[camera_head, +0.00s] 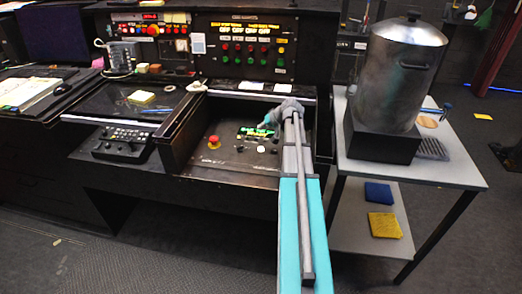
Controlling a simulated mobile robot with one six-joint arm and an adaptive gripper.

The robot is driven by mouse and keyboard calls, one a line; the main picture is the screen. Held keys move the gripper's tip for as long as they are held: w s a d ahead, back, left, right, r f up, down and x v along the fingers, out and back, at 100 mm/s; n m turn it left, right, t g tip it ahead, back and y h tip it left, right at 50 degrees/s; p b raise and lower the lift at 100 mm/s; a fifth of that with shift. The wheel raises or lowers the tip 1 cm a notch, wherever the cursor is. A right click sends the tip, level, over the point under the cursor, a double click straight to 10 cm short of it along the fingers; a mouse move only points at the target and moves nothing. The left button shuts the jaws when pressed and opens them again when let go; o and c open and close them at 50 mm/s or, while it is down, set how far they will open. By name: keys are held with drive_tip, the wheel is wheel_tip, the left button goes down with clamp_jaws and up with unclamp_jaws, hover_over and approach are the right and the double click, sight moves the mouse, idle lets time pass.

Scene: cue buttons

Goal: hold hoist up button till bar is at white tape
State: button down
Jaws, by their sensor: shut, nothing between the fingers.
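A black control panel (205,170) is set into the console in the middle of the view. It carries a small lit green display (250,132), a red mushroom button (214,142) on a yellow base, and several small knobs or buttons, one of them pale (262,149). My gripper (265,125) is shut and empty, with teal fingertips just over or against the display's right part. I cannot tell whether it touches anything. The gripper and arm hide the panel's right side. Button labels, the hoist bar and the white tape cannot be made out at this size.
An upright panel (243,50) with red and green lamps stands behind. A grey side table (455,172) at the right holds a large metal pot (398,75) on a black block (378,140). A black keypad box (124,143) lies left. Floor in front is clear.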

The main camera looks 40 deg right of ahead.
sight(262, 149)
drive_tip(key=shift+f, duration=0.15)
wheel_tip(262, 149, down, 9)
drive_tip(key=b, duration=0.8)
drive_tip(key=shift+r+b, duration=0.2)
drive_tip(key=shift+b, duration=0.2)
